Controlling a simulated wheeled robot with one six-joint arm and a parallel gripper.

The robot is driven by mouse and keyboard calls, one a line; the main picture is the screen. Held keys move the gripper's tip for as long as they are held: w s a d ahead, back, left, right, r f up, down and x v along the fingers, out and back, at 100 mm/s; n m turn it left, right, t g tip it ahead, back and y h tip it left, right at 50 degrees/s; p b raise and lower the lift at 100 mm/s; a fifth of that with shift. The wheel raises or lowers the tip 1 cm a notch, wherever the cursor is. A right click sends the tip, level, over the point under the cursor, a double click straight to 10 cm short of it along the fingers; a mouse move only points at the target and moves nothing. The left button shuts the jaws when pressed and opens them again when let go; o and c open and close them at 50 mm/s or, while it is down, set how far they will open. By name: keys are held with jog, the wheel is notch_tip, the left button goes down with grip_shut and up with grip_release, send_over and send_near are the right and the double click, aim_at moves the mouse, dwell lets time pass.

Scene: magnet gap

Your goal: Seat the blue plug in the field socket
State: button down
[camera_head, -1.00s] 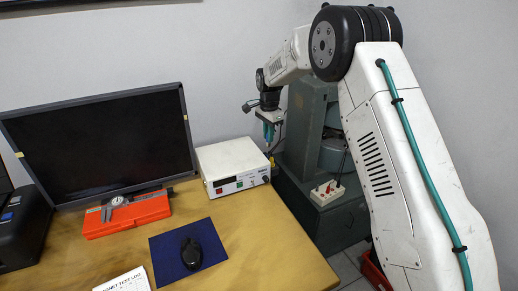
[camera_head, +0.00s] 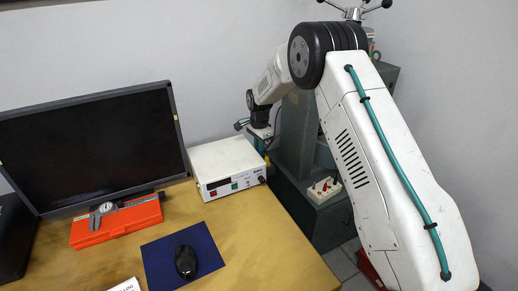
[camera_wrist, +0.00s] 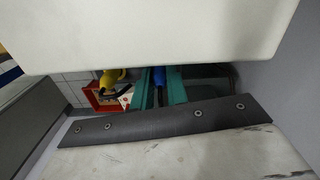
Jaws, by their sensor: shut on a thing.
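My gripper (camera_head: 262,146) is small in the head view, beside the right end of the white power box and in front of the grey-green magnet stand. In the wrist view, its two teal fingers (camera_wrist: 160,87) are closed on the blue plug (camera_wrist: 160,77), with a dark part below it. The plug cannot be made out clearly in the head view. A white panel with red and dark fittings (camera_head: 323,190) sits on the stand's base, to the right of and below my gripper. I cannot tell which fitting is the field socket. The plug is apart from this panel.
The white power box (camera_head: 225,167) stands at the back right of the wooden desk (camera_head: 245,235). A monitor (camera_head: 85,140), an orange case with a caliper (camera_head: 118,222) and a mouse on a blue mat (camera_head: 205,247) are on the desk. A red bin (camera_wrist: 105,92) shows in the wrist view.

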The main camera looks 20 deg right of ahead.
jog(key=shift+f, duration=0.2)
jog(key=c, duration=1.4)
grip_release()
jog(key=shift+r, duration=0.1)
